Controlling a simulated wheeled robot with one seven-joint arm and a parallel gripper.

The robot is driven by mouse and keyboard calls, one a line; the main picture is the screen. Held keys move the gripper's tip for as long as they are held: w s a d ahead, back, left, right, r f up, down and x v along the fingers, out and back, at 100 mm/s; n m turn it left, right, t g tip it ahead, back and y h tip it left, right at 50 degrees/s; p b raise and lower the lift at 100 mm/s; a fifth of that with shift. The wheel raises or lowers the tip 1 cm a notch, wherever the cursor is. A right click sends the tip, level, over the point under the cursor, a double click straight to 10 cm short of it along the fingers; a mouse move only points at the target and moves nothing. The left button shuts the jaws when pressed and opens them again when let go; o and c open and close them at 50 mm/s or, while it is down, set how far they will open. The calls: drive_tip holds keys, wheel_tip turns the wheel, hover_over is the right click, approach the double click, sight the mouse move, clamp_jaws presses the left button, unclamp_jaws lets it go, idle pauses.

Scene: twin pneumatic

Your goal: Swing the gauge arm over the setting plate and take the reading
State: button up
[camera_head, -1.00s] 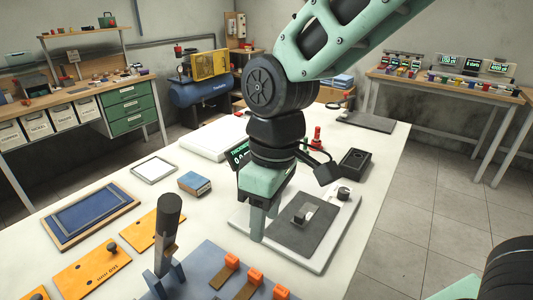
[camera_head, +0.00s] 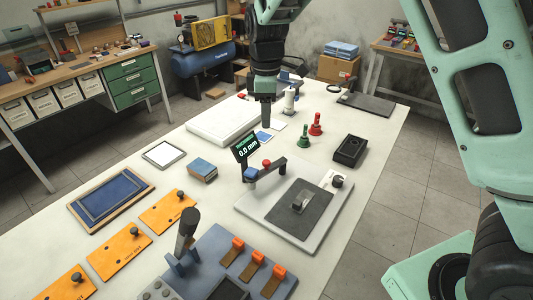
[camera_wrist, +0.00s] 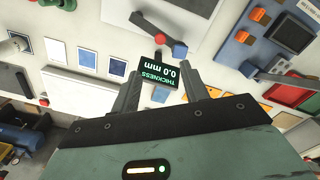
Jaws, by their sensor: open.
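The gauge stands at the back left of a pale base plate (camera_head: 318,236), with its lit display (camera_head: 243,149) reading 0.0 mm. Its dark gauge arm (camera_head: 268,172) extends right from a blue pivot and has a red knob (camera_head: 267,163). A dark flat plate (camera_head: 291,222), perhaps the setting plate, lies on the base with a small metal block on it. The arm looks behind this plate. My gripper (camera_head: 266,122) hangs above the table beyond the gauge, apart from it. In the wrist view my gripper (camera_wrist: 160,78) is open and empty, with the display (camera_wrist: 156,73) seen between its fingers.
Green (camera_head: 304,138) and red (camera_head: 316,125) knobbed stamps and a black tray (camera_head: 350,150) stand right of the gauge. A white slab (camera_head: 222,122) lies at the back left. Orange plates (camera_head: 120,250) and a blue-grey fixture (camera_head: 225,262) occupy the front.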

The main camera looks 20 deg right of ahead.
sight(266, 162)
wheel_tip(266, 162, down, 15)
drive_tip(key=p, duration=0.4)
drive_tip(key=shift+f, duration=0.1)
clamp_jaws()
